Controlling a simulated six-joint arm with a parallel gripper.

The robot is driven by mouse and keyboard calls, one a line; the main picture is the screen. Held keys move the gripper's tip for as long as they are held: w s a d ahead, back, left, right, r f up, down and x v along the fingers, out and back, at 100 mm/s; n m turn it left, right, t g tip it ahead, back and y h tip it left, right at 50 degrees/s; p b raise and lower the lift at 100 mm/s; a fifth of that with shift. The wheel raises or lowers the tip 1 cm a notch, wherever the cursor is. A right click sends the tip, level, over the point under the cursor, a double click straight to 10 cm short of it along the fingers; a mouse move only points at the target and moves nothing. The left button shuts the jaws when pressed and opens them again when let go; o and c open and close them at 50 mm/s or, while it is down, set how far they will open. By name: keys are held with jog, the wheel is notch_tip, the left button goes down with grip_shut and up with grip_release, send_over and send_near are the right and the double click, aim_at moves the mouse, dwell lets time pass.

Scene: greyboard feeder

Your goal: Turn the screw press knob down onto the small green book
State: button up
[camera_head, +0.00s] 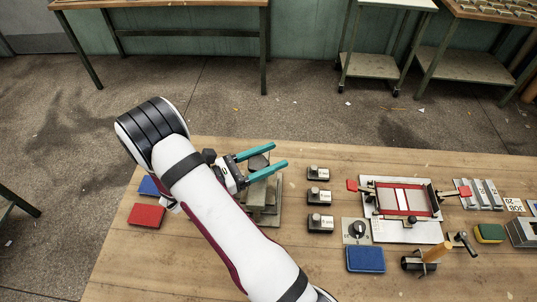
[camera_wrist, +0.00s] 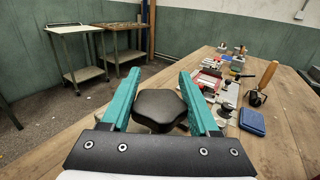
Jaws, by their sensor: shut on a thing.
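The screw press (camera_head: 268,200) stands on the wooden bench, partly hidden behind my arm. Its dark, lobed knob (camera_head: 258,162) is at the top of the press. My gripper (camera_head: 279,154), with two teal fingers, reaches over the press from the left and is shut on the knob. In the wrist view the knob (camera_wrist: 158,108) sits between the fingers. I cannot make out the small green book; the press bed is mostly hidden by my arm and gripper.
A red book (camera_head: 146,215) and a blue book (camera_head: 149,186) lie left of the press. Several small weights (camera_head: 319,196) stand to its right. Further right are a framed fixture (camera_head: 401,236), a blue pad (camera_head: 365,260) and a wooden-handled tool (camera_head: 436,252).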

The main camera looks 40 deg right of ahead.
jog(key=shift+s+a+m+g+y, duration=0.2)
jog(key=shift+s+m+g+y, duration=0.1)
jog(key=shift+m+g+y, duration=1.2)
jog(key=shift+s+a+m+g+y, duration=0.15)
jog(key=shift+s+m+g+y, duration=0.15)
jog(key=shift+m+g+y, duration=1.25)
jog(key=shift+s+a+m+g+y, duration=0.35)
jog(key=shift+m+g, duration=0.7)
jog(key=shift+g, duration=1.2)
jog(key=shift+d+y, duration=0.1)
jog(key=shift+y, duration=0.3)
jog(key=o, duration=1.4)
jog(key=shift+c, duration=0.2)
jog(key=s+d+r, duration=0.5)
jog(key=s+r, duration=0.5)
jog(key=r, duration=0.1)
jog(key=shift+s, duration=0.25)
